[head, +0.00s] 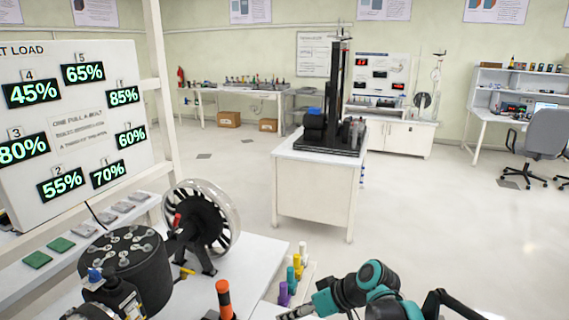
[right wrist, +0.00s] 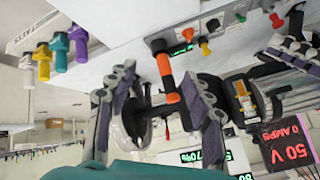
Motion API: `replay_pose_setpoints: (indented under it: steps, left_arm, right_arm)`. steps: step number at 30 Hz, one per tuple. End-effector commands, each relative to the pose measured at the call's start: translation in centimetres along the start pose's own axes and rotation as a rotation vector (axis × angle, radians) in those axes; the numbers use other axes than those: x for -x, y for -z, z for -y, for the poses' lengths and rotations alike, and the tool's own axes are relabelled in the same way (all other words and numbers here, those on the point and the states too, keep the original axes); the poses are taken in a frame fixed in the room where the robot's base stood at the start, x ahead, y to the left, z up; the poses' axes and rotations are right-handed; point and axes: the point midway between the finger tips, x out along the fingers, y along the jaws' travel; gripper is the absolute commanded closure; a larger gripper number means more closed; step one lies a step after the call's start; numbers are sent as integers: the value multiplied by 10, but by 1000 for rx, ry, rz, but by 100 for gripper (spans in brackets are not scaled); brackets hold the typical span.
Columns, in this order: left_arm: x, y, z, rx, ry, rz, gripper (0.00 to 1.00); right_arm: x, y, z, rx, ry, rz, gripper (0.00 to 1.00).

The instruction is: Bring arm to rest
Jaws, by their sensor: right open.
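My right arm (head: 370,290) shows teal and dark in the lower right of the head view, bent low beside the bench's front right corner. Its gripper (head: 298,312) is partly cut off by the bottom edge there. In the right wrist view the gripper's (right wrist: 157,80) two grey ridged fingers stand apart, with nothing clearly held between them. An orange-handled part (right wrist: 166,78) and the spoked wheel (right wrist: 138,112) appear between the fingers, seemingly beyond them. My left gripper cannot be made out in either view.
The white bench holds a spoked wheel (head: 205,220), a black bolted drum (head: 125,265) and an orange-handled part (head: 225,298). Coloured pegs (head: 292,275) stand near the right gripper. A percentage board (head: 75,130) rises at left.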

Motion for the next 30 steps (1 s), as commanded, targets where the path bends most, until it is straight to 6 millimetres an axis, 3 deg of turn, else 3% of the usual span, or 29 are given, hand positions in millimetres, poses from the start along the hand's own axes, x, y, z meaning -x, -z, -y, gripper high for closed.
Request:
replay_pose_setpoints:
  steps: [9,15,21,30]
  left_arm:
    - [0,0,0,0,0,0,68]
    - [0,0,0,0,0,0,68]
    - [0,0,0,0,0,0,68]
    - [0,0,0,0,0,0,68]
  right_arm:
    - [73,-113,-4,-252,-437,17,49]
    - [102,-167,-14,-338,-639,-43,49]
    - [112,-187,-20,-366,-718,-78,49]
    - [113,-188,-21,-368,-723,-81,49]
